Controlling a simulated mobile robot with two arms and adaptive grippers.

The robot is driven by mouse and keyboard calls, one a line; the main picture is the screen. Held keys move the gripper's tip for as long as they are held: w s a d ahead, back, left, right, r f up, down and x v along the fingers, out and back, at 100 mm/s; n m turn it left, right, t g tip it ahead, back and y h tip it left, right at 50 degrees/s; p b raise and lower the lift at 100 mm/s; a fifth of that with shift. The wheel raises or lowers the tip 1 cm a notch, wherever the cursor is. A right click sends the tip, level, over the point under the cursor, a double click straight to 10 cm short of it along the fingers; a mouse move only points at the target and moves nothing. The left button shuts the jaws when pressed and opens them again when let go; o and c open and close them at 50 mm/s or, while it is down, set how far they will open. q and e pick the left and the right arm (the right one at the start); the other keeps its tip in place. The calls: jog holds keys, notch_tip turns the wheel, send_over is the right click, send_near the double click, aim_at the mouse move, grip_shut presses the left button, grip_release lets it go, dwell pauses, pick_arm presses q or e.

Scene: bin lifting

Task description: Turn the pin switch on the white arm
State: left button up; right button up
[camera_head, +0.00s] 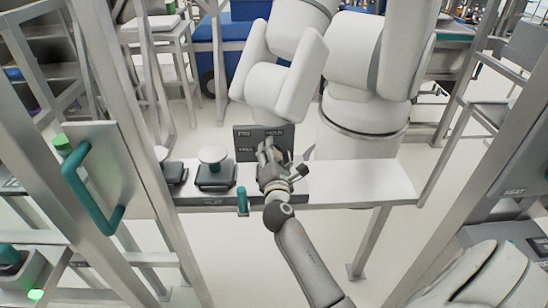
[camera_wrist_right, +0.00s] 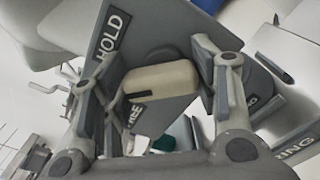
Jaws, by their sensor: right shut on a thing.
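A dark grey panel (camera_head: 244,143) with white lettering stands upright at the back edge of a white bench, in front of a big white arm (camera_head: 362,118). In the right wrist view the panel (camera_wrist_right: 140,55) shows a HOLD label and a second, partly covered label. The pin switch is a beige knob (camera_wrist_right: 165,78) with a dark mark on the panel's face. In the head view my gripper hides the knob. My left gripper is out of view.
The white bench (camera_head: 375,180) is clear on the right. On its left are a black base with a white round top (camera_head: 213,155) and a teal upright handle (camera_head: 242,199). Grey frame posts (camera_head: 118,100) flank the bench, with a teal door handle (camera_head: 78,190) at the left.

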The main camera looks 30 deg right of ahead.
jog(key=m+b, duration=0.1)
jog(key=m, duration=0.3)
jog(key=shift+f+m+b, duration=0.15)
jog(key=shift+m+b, duration=0.15)
jog(key=shift+b, duration=0.1)
jog(key=shift+s+d+m+b, duration=0.1)
jog(key=shift+m+b, duration=0.5)
jog(key=shift+m, duration=1.2)
jog(key=o, duration=1)
jog(key=v, duration=0.7)
jog(key=shift+s, duration=0.25)
